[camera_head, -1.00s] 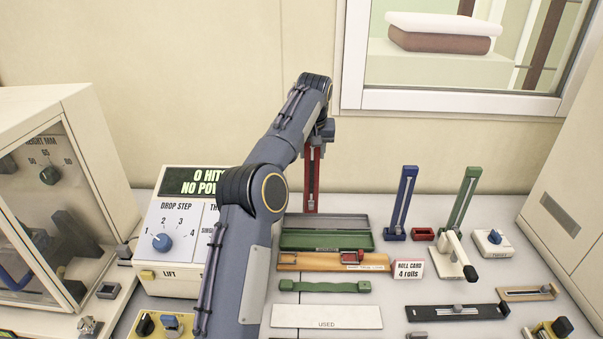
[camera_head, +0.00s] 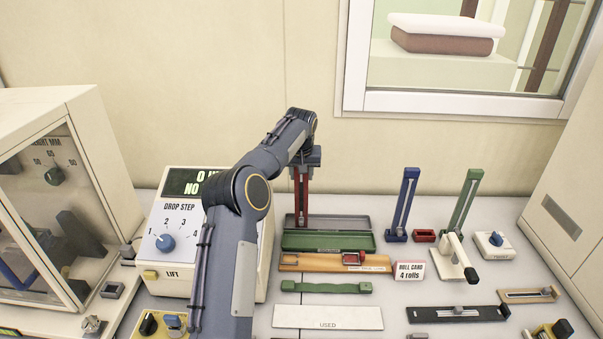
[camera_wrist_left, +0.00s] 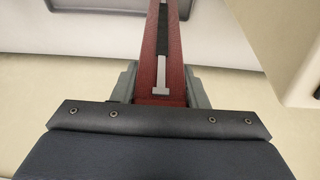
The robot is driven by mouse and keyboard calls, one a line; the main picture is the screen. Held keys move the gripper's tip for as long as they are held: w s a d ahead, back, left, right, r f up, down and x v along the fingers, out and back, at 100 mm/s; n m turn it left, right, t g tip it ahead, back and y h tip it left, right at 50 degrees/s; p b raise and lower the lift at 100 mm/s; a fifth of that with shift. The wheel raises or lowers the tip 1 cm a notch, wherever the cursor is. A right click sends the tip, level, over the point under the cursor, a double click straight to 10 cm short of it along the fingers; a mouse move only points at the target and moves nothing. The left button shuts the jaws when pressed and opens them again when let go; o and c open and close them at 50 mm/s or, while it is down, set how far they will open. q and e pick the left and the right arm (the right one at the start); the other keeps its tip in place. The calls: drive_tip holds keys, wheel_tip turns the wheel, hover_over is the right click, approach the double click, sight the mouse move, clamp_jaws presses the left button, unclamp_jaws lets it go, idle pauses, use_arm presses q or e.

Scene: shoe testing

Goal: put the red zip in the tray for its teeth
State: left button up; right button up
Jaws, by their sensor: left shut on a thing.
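The red zip (camera_head: 302,190) is a long upright red strip. My left gripper (camera_head: 304,160) is shut on its upper part. In the left wrist view the red zip (camera_wrist_left: 164,50) shows a dark middle and a silver pull between the grey fingers (camera_wrist_left: 160,88). Its lower end is over the back left part of a long green tray (camera_head: 328,242); I cannot tell whether it touches. A blue zip (camera_head: 403,202) and a green zip (camera_head: 464,202) stand upright to the right. Which teeth each tray is for cannot be read. My right gripper is not in view.
A small red holder (camera_head: 424,236) stands between the blue and green zips. A wooden fixture (camera_head: 310,262), a roll card (camera_head: 410,271), a green strip (camera_head: 326,287) and a "USED" plate (camera_head: 327,316) lie in front. The drop-step box (camera_head: 178,220) stands left, close to my arm.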

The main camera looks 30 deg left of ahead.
use_arm(q)
drive_tip(key=o, duration=1.3)
drive_tip(key=s+d+r+m+t+h, duration=0.1)
drive_tip(key=s+d+r, duration=0.35)
drive_tip(key=r, duration=0.35)
drive_tip(key=s+d+r+m, duration=0.1)
drive_tip(key=s+d+r, duration=0.2)
drive_tip(key=s+r, duration=0.4)
drive_tip(key=s+d+f+m+h, duration=0.1)
drive_tip(key=s+d, duration=0.3)
drive_tip(key=s, duration=0.3)
drive_tip(key=s+d+f+m+t+h, duration=0.15)
drive_tip(key=s+d, duration=0.25)
drive_tip(key=s, duration=0.4)
drive_tip(key=s+d+f+g+h, duration=0.1)
drive_tip(key=s+d+f, duration=0.1)
drive_tip(key=s+d, duration=0.35)
drive_tip(key=shift+t+h, duration=0.45)
drive_tip(key=shift+h, duration=0.2)
drive_tip(key=s+d+f, duration=0.1)
drive_tip(key=s+f, duration=0.1)
drive_tip(key=s, duration=0.1)
drive_tip(key=s+d+f, duration=0.2)
drive_tip(key=s+f, duration=0.1)
drive_tip(key=s, duration=0.1)
drive_tip(key=s+d+f, duration=0.1)
drive_tip(key=s+f, duration=0.2)
drive_tip(key=s, duration=0.1)
drive_tip(key=shift+d+f+b, duration=0.2)
drive_tip(key=shift+d+b, duration=0.15)
